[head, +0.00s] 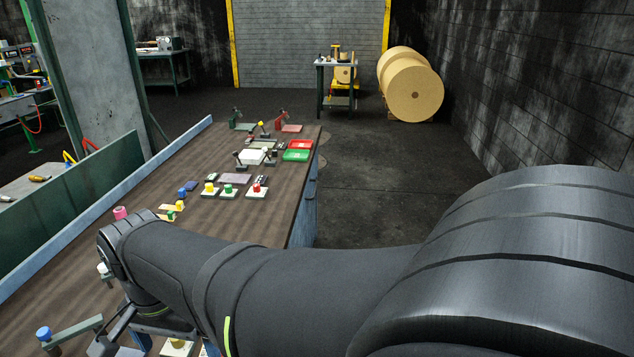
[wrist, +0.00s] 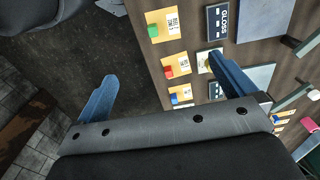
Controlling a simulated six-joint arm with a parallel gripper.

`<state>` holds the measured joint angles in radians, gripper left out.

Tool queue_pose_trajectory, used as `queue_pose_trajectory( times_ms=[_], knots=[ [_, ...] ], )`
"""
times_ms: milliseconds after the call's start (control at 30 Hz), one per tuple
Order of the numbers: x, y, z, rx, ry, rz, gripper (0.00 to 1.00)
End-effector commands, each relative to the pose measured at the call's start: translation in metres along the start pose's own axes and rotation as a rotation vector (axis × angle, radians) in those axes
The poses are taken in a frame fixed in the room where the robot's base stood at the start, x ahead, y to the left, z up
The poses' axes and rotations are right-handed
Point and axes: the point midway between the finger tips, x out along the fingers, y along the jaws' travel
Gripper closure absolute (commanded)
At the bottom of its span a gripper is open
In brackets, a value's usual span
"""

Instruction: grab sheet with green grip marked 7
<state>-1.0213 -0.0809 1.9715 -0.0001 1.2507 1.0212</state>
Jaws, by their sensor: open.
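In the wrist view a tan sheet with a green grip (wrist: 153,31) and a white printed label lies on the table near the top centre. The print on its label is too small to read, so I cannot confirm a 7. My gripper (wrist: 162,67) is open and empty, its two blue fingers spread wide. The green-grip sheet lies beyond the fingertips in the picture. In the head view my arm hides much of the near table.
Similar tan sheets with a red grip (wrist: 168,71) and a blue grip (wrist: 174,98) lie beside it in a row. A dark GLOSS plate (wrist: 219,25) lies to the right. The table edge drops to dark floor (wrist: 125,60) on the left.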

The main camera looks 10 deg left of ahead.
Motion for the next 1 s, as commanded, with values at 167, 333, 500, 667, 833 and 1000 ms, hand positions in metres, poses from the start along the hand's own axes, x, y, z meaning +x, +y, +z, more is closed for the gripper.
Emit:
queue_pose_trajectory(
  times_ms=[167, 333, 500, 667, 833, 1000],
  knots=[
    [0.0003, 0.0000, 0.0000, 0.000, 0.000, 0.000, 0.00],
    [0.0004, 0.0000, 0.0000, 0.000, 0.000, 0.000, 0.00],
    [0.0005, 0.0000, 0.0000, 0.000, 0.000, 0.000, 0.04],
    [0.0005, 0.0000, 0.0000, 0.000, 0.000, 0.000, 0.35],
    [0.0005, 0.0000, 0.0000, 0.000, 0.000, 0.000, 0.55],
    [0.0004, -0.0001, 0.0000, 0.000, 0.000, 0.000, 0.55]
  ],
)
